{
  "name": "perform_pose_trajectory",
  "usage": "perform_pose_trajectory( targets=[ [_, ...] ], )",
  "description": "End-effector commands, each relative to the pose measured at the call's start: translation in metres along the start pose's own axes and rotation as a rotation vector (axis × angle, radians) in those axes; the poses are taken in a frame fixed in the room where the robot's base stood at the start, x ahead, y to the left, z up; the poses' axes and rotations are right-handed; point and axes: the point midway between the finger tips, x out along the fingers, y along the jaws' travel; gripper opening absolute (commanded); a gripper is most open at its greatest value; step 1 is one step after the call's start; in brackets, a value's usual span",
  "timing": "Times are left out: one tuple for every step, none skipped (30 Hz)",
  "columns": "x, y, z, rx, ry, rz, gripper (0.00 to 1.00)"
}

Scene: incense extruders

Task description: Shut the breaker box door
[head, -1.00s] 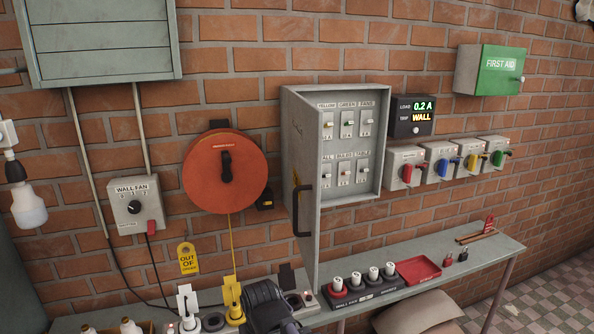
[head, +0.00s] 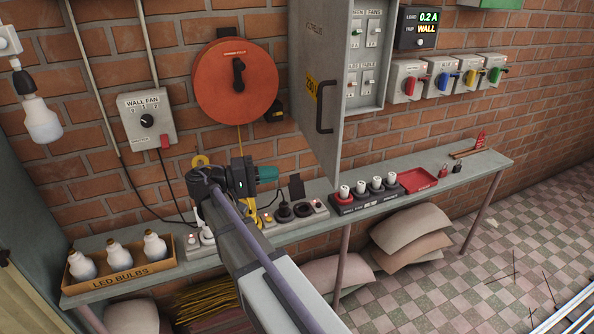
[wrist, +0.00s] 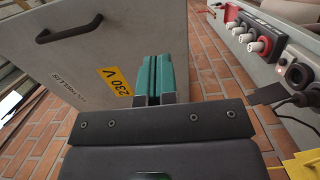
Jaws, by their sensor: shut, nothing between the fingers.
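The grey breaker box (head: 381,92) is on the brick wall, partly cut off at the top. Its door (head: 311,40) stands open, hinged on the left and jutting out from the wall, and hides the left breaker column. The door's outer face carries a black handle (head: 325,106) and a yellow 230 V label. The door also fills the upper left of the wrist view (wrist: 130,30). My gripper (head: 267,174), with teal fingers, is shut and empty, left of and below the door's outer face. In the wrist view its fingers (wrist: 153,77) overlap the door's edge; contact cannot be told.
Below is a narrow shelf (head: 465,175) with a bulb box (head: 124,270), power strips, a black socket block (head: 362,201) and a red tray (head: 417,181). An orange reel (head: 237,82) hangs left of the door. Coloured switches (head: 408,82) line the wall at right.

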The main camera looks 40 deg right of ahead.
Motion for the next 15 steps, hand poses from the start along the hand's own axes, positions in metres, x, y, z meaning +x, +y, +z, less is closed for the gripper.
perform_pose_trajectory(
  targets=[
    [0.005,0.000,0.001,0.000,0.000,-0.001,0.00],
    [0.009,0.000,0.001,0.000,0.000,-0.001,0.00],
    [0.016,0.000,0.001,0.000,-0.001,-0.001,0.00],
    [0.022,0.000,0.002,-0.001,-0.002,-0.001,0.00],
    [0.028,0.000,0.001,-0.001,-0.001,-0.001,0.00],
    [0.037,0.000,0.002,-0.001,-0.002,-0.002,0.00],
    [0.043,-0.001,0.002,-0.001,-0.002,-0.002,0.00],
    [0.050,-0.001,0.002,-0.001,-0.001,-0.002,0.00],
    [0.059,-0.001,0.002,-0.001,-0.002,-0.002,0.00],
    [0.065,-0.001,0.001,-0.001,-0.001,-0.002,0.00],
    [0.072,-0.001,0.002,-0.001,-0.001,-0.002,0.00],
    [0.081,-0.001,0.001,-0.001,-0.001,-0.002,0.00],
    [0.087,-0.001,0.001,-0.001,-0.001,-0.002,0.00],
    [0.094,-0.001,0.001,-0.001,-0.002,-0.002,0.00],
    [0.102,-0.001,0.001,-0.001,0.000,-0.003,0.00]
  ],
)
